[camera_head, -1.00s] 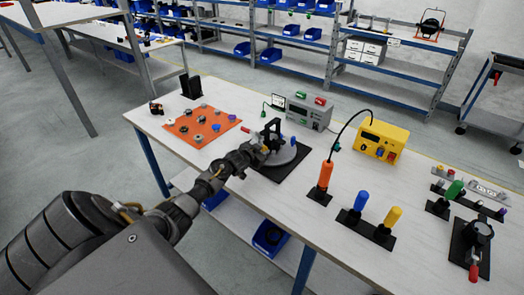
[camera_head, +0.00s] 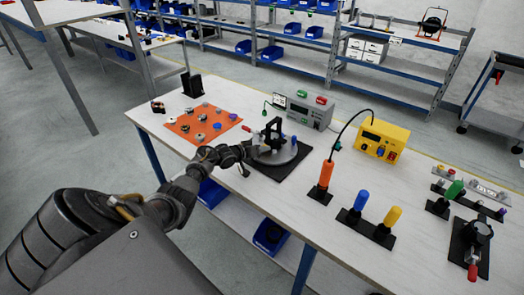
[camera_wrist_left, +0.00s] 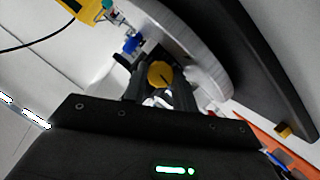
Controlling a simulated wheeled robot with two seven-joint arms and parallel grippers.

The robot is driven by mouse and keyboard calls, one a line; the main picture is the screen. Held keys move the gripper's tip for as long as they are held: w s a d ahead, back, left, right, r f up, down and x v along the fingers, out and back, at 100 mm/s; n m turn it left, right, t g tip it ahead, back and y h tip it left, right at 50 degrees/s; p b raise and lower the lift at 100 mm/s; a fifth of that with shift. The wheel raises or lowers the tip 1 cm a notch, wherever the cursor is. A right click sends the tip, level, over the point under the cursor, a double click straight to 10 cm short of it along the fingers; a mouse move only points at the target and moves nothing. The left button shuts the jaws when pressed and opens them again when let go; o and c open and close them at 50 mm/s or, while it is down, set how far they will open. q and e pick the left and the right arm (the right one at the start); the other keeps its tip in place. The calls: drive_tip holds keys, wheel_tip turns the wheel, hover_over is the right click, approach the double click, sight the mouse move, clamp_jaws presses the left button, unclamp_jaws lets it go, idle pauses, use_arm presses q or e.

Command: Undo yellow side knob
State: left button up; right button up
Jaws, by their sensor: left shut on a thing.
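A yellow knob (camera_wrist_left: 160,75) shows in the left wrist view between the fingers of my left gripper (camera_wrist_left: 160,90), which is shut on it. In the head view this gripper (camera_head: 245,153) is at the left side of a round grey turntable (camera_head: 283,158) bearing a black upright fixture (camera_head: 276,135). The yellow knob is hidden there by the gripper. A blue knob (camera_wrist_left: 131,43) shows beside the disc in the wrist view. I cannot tell whether the yellow knob still touches the fixture. My right gripper is not in view.
An orange mat (camera_head: 186,134) with several small parts lies left of the turntable. A grey supply box (camera_head: 309,112) and a yellow one (camera_head: 383,142) stand behind. An orange-handled tool (camera_head: 326,175) and blue and yellow posts (camera_head: 393,217) stand to the right.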

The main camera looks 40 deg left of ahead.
use_arm(q)
drive_tip(key=shift+n, duration=0.4)
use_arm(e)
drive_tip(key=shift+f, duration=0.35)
use_arm(q)
drive_tip(key=shift+h+b, duration=0.3)
drive_tip(key=shift+h, duration=0.1)
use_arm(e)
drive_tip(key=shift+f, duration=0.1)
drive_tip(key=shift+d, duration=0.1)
use_arm(q)
drive_tip(key=o, duration=1)
drive_tip(key=shift+s+f, duration=0.1)
drive_tip(key=shift+s, duration=0.05)
